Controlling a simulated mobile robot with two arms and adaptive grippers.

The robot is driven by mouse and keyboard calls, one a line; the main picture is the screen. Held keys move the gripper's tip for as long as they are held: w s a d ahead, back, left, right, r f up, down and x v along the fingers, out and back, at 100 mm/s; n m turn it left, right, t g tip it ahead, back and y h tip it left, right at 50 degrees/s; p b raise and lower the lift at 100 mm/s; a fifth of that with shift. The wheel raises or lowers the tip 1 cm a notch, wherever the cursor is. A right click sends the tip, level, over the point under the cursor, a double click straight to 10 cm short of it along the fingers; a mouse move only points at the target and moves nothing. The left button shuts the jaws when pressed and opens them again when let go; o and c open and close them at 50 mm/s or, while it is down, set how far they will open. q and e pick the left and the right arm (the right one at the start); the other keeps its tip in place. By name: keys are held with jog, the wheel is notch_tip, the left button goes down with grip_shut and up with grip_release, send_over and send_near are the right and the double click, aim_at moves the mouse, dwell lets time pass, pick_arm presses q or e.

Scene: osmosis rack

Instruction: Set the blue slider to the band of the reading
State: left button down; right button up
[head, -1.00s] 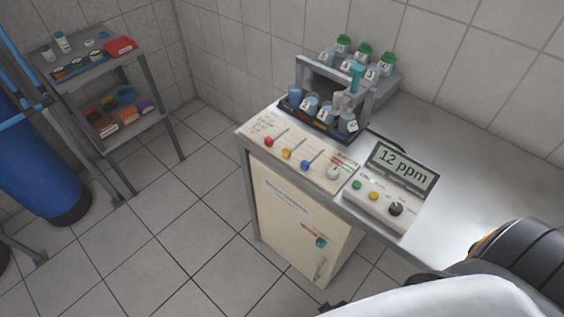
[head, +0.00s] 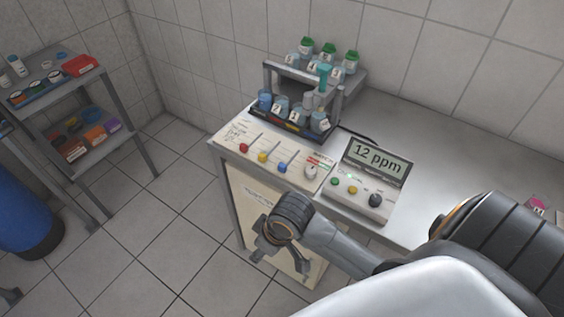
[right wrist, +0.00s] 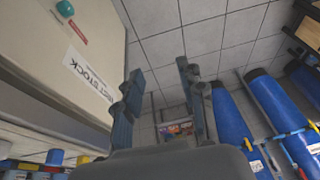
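The blue slider (head: 282,168) is the rightmost of three coloured knobs on a cream panel (head: 228,139) on the bench; its knob sits at the near end of its slot. The meter (head: 377,160) to the right of the panel reads 12 ppm. Small coloured band marks (head: 319,161) are printed on the panel, too small to read. My right gripper (head: 267,252) hangs in front of the cabinet, below the panel's front edge and apart from the slider. In the right wrist view its two fingers (right wrist: 160,80) are spread and empty. My left gripper is out of view.
Behind stands a bottle rack (head: 338,103). The cabinet (head: 240,203) is below. The bench's right part is mostly clear.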

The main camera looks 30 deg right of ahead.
jog(key=w+d+r+n, duration=0.1)
jog(key=w+r+n, duration=0.1)
jog(key=w+r, duration=0.3)
jog(key=m+g+h, duration=0.2)
jog(key=g, duration=0.1)
send_near(283, 165)
notch_tip(283, 165, down, 9)
jog(key=shift+w+f+p, duration=0.1)
jog(key=shift+p, duration=0.9)
jog(key=shift+c, duration=0.4)
grip_shut()
